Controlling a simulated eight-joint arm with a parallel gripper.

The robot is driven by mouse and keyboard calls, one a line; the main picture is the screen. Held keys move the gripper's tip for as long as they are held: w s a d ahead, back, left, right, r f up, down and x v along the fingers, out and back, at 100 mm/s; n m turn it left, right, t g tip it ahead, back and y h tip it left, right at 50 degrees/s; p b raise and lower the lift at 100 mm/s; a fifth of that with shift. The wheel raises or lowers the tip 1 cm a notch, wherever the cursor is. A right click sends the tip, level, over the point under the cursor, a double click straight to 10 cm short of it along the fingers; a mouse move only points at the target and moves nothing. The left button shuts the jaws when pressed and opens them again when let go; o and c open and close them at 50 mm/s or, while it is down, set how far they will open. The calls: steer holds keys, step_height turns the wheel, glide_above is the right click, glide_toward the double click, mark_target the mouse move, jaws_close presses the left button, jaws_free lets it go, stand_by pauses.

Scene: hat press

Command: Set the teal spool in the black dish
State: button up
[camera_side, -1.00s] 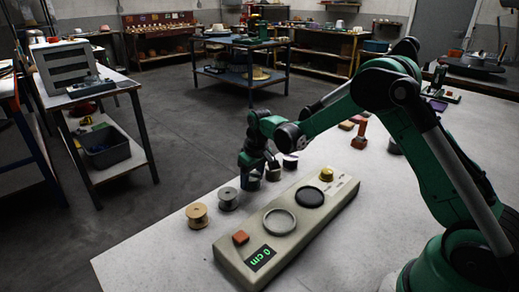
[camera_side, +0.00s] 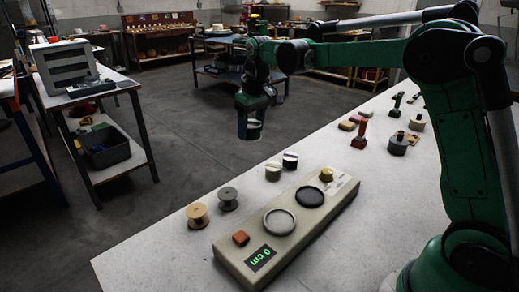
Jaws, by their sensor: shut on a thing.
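My gripper (camera_side: 250,132) is raised above and beyond the table's far edge, in the upper middle of the side view. It is shut on the teal spool (camera_side: 250,124), which looks dark blue-green with a paler lower rim. The fingers partly hide it. The black dish (camera_side: 310,194) is a round, empty dish set in the top of a long beige device. It lies below and to the right of my gripper, well apart from it.
The beige device (camera_side: 232,258) also carries a grey ring dish (camera_side: 280,222), a red-orange block, a yellow knob and a green "0 cm" display. A wooden spool (camera_side: 197,216), a grey spool (camera_side: 228,199), a pale spool (camera_side: 272,171) and a black-and-white one (camera_side: 290,161) stand behind it.

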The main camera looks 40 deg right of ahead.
step_height(320, 180, up, 5)
steer(key=shift+f, duration=0.2)
steer(key=shift+r, duration=0.3)
steer(key=shift+s+d+r, duration=0.1)
steer(key=shift+s, duration=0.2)
steer(key=s+d+f+m, duration=0.2)
steer(key=s, duration=0.3)
steer(key=m, duration=0.3)
glide_above(309, 194)
step_height(309, 194, down, 6)
steer(key=shift+h, duration=0.4)
steer(key=shift+s+a+f, duration=0.1)
steer(key=shift+s+f, duration=0.05)
steer(key=shift+f, duration=1.35)
steer(key=shift+s+a+f, duration=0.1)
steer(key=shift+f, duration=1.35)
steer(key=shift+f, duration=0.55)
